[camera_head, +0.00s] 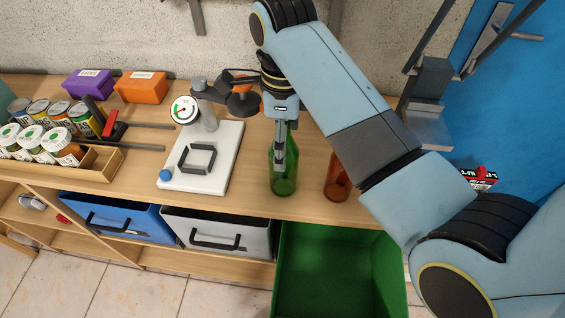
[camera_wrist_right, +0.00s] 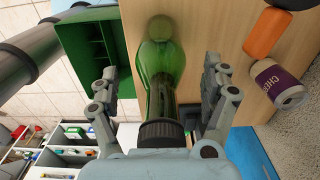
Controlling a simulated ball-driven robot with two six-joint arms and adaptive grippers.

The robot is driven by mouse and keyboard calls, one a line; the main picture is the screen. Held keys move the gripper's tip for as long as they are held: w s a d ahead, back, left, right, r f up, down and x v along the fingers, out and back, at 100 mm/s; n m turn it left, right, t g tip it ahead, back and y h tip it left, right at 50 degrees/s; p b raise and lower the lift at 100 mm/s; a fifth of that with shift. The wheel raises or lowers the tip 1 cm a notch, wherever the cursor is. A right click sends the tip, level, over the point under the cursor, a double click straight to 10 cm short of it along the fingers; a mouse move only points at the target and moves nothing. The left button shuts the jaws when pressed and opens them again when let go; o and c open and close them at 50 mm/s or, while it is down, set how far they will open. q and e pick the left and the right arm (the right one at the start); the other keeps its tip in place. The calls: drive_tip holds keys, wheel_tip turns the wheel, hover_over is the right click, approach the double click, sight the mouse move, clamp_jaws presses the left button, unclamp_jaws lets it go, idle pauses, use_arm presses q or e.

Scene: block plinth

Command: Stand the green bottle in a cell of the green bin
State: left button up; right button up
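The green bottle (camera_head: 284,175) stands upright on the wooden bench near its front edge, just above the green bin. My right gripper (camera_head: 281,140) points down over the bottle's top. In the right wrist view, its fingers (camera_wrist_right: 160,100) are open on either side of the green bottle (camera_wrist_right: 160,62), with a visible gap on each side of the neck. The green bin (camera_head: 340,225) stands open below the bench front, and it also shows with dividers in the right wrist view (camera_wrist_right: 88,22). My left gripper is not in view.
An orange-brown bottle (camera_head: 337,185) stands right of the green one, partly behind my arm. A white scale (camera_head: 222,160) with a dial stands to the left. Blue (camera_head: 118,205) and grey (camera_head: 215,225) bins stand left of the green bin. A purple-labelled can (camera_wrist_right: 280,85) stands nearby.

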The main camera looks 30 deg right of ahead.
clamp_jaws()
idle(0.3)
